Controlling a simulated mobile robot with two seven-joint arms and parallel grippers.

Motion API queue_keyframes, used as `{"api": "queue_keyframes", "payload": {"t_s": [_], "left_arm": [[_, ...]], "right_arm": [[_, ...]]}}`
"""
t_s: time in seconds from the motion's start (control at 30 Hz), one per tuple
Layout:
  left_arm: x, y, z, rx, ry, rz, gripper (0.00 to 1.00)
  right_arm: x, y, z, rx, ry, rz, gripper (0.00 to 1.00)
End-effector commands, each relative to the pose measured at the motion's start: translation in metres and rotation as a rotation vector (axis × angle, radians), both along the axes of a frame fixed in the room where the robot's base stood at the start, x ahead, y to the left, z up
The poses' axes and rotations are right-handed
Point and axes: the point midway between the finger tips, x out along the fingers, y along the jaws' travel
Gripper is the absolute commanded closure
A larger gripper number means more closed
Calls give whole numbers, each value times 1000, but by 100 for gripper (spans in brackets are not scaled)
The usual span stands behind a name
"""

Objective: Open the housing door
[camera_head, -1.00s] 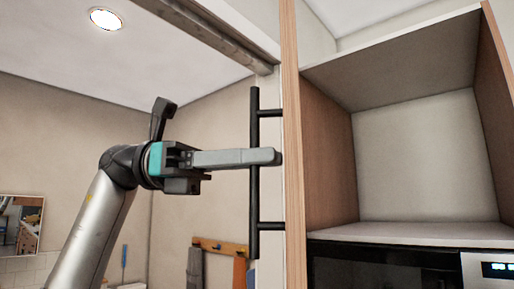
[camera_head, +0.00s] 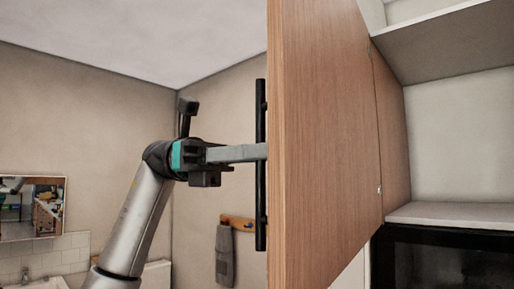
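The wood-toned housing door (camera_head: 325,130) stands swung out in the middle of the view, its inner face toward me and its free edge on the left. A black vertical bar handle (camera_head: 261,95) is on its outer side, along that edge. My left gripper (camera_head: 262,152) reaches in from the left, with a grey finger lying across the handle at about mid-height. Only one finger shows clearly, and the other is hidden, so its grip on the bar is unclear. My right gripper is not in view.
The open cabinet recess (camera_head: 462,145) with a pale shelf (camera_head: 450,213) is on the right, above a black appliance (camera_head: 445,262). A mirror (camera_head: 30,207) and a peg rack (camera_head: 238,222) with a hanging cloth (camera_head: 225,252) are on the back walls.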

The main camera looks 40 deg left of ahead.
Motion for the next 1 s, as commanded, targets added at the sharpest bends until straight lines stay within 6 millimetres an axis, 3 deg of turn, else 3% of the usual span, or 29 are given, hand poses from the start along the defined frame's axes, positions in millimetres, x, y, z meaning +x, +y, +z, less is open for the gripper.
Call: {"api": "queue_keyframes", "payload": {"t_s": [0.53, 0.57, 0.67, 1.0], "left_arm": [[1, 0, 1, -2, -1, 2, 100], [1, 0, 1, -2, -1, 2, 84], [1, 0, 1, -2, -1, 2, 73], [2, 4, 0, -1, 1, 2, 73]], "right_arm": [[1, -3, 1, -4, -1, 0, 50], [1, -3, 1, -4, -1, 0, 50], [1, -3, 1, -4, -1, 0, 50], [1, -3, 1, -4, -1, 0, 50]]}}
